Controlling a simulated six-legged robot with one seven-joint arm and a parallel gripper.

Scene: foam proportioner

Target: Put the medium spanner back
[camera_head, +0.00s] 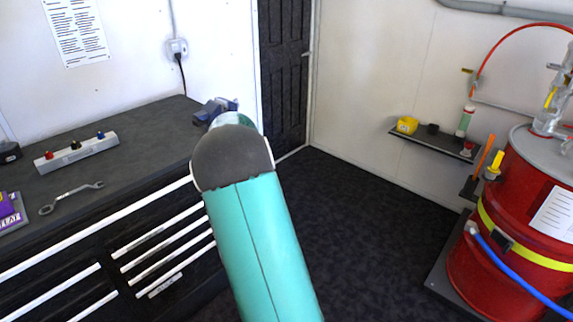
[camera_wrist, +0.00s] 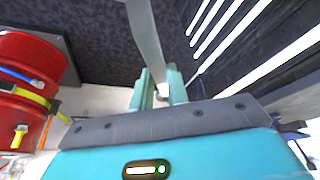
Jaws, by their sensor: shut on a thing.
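My gripper (camera_wrist: 158,92) shows in the wrist view with its two pale green fingers closed on a long grey metal bar (camera_wrist: 147,38). The bar looks like the shaft of the medium spanner; it runs from between the fingers to the top edge, and its ends are not clearly seen. Another spanner (camera_head: 72,197) lies flat on the dark bench top (camera_head: 130,170) at the left of the head view. My gripper is hidden in the head view behind my own teal arm. The wrist view has the floor and the drawer fronts around the gripper.
A white block with coloured knobs (camera_head: 77,151), a blue vice (camera_head: 214,110) and a purple box (camera_head: 8,211) are on the bench. Drawers with white handles (camera_head: 160,240) are below. A red drum (camera_head: 520,210) stands right, near a wall shelf (camera_head: 432,141). The middle floor is clear.

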